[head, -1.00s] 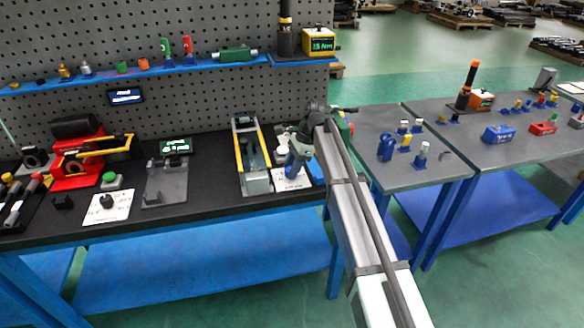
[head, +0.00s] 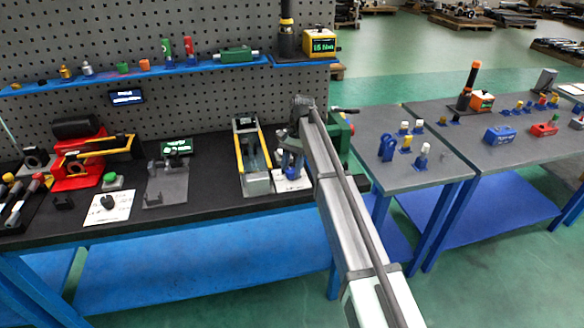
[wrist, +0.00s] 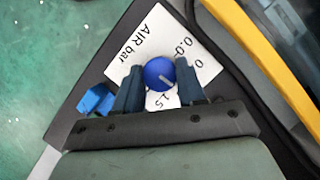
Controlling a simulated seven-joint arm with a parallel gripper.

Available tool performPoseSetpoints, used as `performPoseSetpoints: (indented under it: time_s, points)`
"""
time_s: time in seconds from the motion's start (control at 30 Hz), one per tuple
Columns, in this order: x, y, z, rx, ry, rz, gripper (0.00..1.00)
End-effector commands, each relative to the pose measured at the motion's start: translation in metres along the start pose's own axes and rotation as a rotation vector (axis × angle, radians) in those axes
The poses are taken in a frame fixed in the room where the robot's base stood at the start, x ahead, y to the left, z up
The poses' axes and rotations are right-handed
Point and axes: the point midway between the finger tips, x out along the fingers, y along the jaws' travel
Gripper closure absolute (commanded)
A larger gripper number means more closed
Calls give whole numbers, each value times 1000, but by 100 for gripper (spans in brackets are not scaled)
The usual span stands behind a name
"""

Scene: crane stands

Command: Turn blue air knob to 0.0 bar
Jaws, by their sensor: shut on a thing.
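The blue air knob (wrist: 160,75) is round and sits on a white plate (wrist: 138,45) marked "AIR bar", with "0.0" and "1.5" among its scale marks. A short pale line on the knob points to the lower right in the wrist view, roughly on the "1.5" side. My gripper (wrist: 159,86) has one dark finger on each side of the knob and is shut on it. In the head view, my gripper (head: 291,160) is over the plate at the bench's right end, with a bit of the blue knob (head: 292,174) showing below it.
A yellow-railed fixture (head: 252,160) stands close left of the plate; its yellow rail (wrist: 262,55) crosses the wrist view's upper right. A small blue block (wrist: 95,100) lies beside the plate.

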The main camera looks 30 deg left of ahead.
Motion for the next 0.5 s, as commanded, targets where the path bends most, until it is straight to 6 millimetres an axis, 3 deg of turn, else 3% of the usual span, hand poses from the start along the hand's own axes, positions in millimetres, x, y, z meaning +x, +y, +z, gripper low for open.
performPoseSetpoints:
  time_s: [0.5]
  points:
    - [0,-1,0,-89,2,37,91]
